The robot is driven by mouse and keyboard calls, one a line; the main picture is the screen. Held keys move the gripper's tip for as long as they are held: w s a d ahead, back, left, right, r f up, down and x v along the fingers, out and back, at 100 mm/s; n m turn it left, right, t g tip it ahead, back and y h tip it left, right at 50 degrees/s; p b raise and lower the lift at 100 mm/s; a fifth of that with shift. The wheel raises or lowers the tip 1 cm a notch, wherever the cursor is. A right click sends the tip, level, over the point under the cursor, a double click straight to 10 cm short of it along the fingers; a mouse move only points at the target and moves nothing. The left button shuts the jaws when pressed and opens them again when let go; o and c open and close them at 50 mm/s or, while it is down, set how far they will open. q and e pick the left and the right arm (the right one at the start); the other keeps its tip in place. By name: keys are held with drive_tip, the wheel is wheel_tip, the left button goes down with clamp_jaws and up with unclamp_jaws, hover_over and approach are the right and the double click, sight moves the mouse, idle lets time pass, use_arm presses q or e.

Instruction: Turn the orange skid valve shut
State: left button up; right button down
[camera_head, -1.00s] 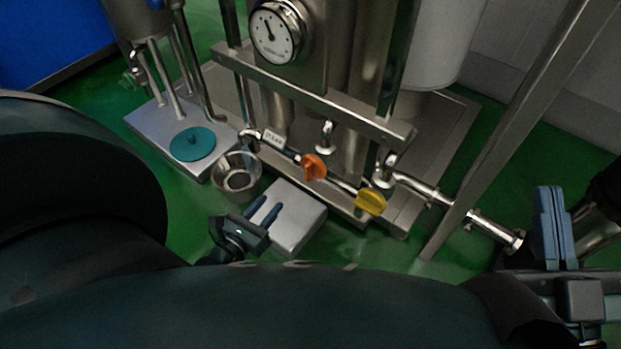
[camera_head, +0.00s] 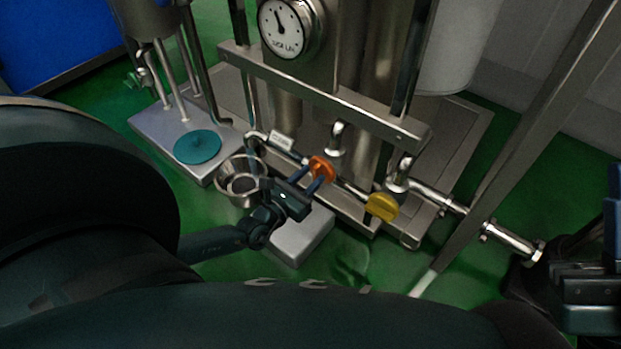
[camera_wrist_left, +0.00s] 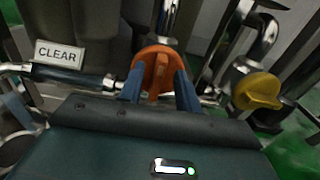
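The orange valve (camera_head: 322,168) sits on the horizontal steel pipe of the skid. It also shows in the left wrist view (camera_wrist_left: 158,66), with its raised grip standing upright in the picture. My left gripper (camera_head: 314,183) is at the valve. In the left wrist view its two blue fingers (camera_wrist_left: 160,88) stand apart, one on each side of the orange grip, with visible gaps. Whether the fingertips touch the orange disc is unclear. My right gripper (camera_head: 612,215) is at the right edge, partly cut off, away from the skid.
A yellow valve (camera_head: 382,207) is on the same pipe, right of the orange one. A "CLEAR" label (camera_wrist_left: 59,53) is to the left. A steel cup (camera_head: 241,181), a grey block (camera_head: 299,240) and a round gauge (camera_head: 284,27) are close by. A slanted steel post (camera_head: 510,150) stands at right.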

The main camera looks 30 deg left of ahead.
use_arm(q)
drive_tip(key=shift+w, duration=0.4)
drive_tip(key=shift+c, duration=0.3)
clamp_jaws()
